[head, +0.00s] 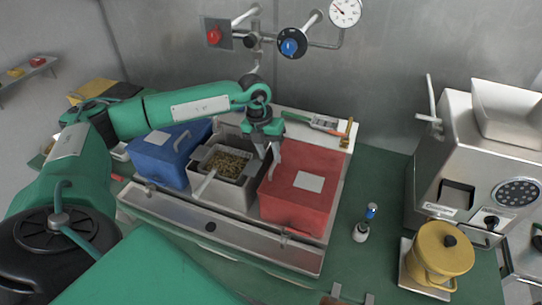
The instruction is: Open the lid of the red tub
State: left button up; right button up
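The red tub (292,208) stands at the right end of the metal tray, its red lid (325,165) lying flat and closed on top with a white label. My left gripper (268,160) points down at the left back edge of the red tub, between it and the open grey tub (232,192). Its two fingers are apart with nothing seen between them. One finger is close to the red lid's edge; I cannot tell whether it touches. My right gripper cannot be made out.
The grey tub holds beans and a scoop. A closed blue tub (165,158) stands left. A grinder (478,165), yellow canister (440,250) and small bottle (361,232) stand right. Valves and a gauge (345,12) are on the back wall. Small grey pieces at the bottom edge are unclear.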

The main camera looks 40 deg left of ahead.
pick_arm(q)
jog(key=shift+w+d+f+p, duration=0.1)
jog(key=shift+d+f+p, duration=0.15)
jog(key=shift+f, duration=0.75)
jog(key=shift+d+f+p, duration=0.15)
jog(key=shift+f+p, duration=0.05)
jog(key=shift+f, duration=0.75)
grip_shut()
